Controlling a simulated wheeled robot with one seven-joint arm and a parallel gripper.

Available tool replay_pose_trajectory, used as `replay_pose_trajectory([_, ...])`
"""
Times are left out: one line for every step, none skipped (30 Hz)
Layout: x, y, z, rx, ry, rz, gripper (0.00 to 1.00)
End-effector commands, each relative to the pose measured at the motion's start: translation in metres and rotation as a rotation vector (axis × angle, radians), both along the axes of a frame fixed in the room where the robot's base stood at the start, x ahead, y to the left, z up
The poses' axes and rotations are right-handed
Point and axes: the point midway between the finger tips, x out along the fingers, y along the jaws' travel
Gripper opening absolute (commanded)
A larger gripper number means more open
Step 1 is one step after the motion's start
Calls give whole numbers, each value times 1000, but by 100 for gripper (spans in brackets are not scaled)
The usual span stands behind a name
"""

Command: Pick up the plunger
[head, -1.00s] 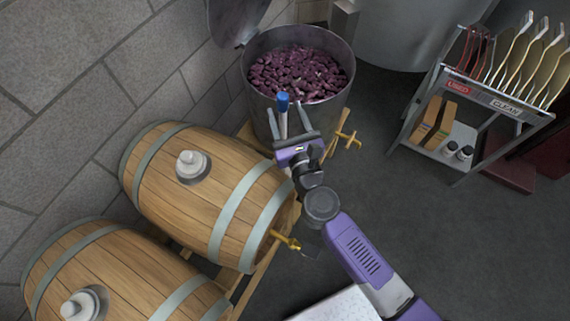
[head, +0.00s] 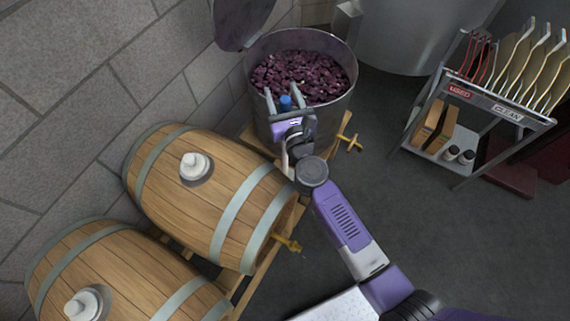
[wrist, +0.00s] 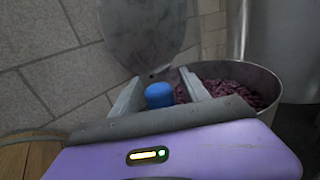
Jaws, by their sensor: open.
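The plunger (head: 285,103) shows as a blue handle end at the near side of the steel vat. The blue end also shows in the wrist view (wrist: 159,95). My gripper (head: 283,92) is open, with one finger on each side of the blue end. In the wrist view the blue end lies between the fingers, nearer the left one, with a gap to the right one. I cannot tell whether a finger touches it. The rest of the plunger is hidden behind my gripper.
The steel vat (head: 340,108) holds dark purple grapes, its lid (head: 240,20) raised at the back. A wooden barrel (head: 225,190) lies close left of my arm, a second barrel (head: 120,275) nearer. A rack (head: 480,90) stands right. The floor (head: 440,225) between is clear.

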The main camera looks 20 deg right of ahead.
Motion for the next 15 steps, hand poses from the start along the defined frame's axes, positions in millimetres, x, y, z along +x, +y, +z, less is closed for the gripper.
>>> replay_pose_trajectory([0,0,0,0,0,0,54])
replay_pose_trajectory([0,0,0,0,0,0,54])
replay_pose_trajectory([0,0,0,0,0,0,54])
replay_pose_trajectory([0,0,0,0,0,0,50])
replay_pose_trajectory([0,0,0,0,0,0,44])
replay_pose_trajectory([0,0,0,0,0,0,36])
replay_pose_trajectory([-1,0,0,0,0,0,30])
replay_pose_trajectory([-1,0,0,0,0,0,24])
replay_pose_trajectory([-1,0,0,0,0,0,16])
replay_pose_trajectory([-1,0,0,0,0,0,10])
replay_pose_trajectory([-1,0,0,0,0,0,4])
replay_pose_trajectory([-1,0,0,0,0,0,0])
replay_pose_trajectory([-1,0,0,0,0,0,0])
replay_pose_trajectory([-1,0,0,0,0,0,0])
replay_pose_trajectory([0,0,1,0,-2,0,0])
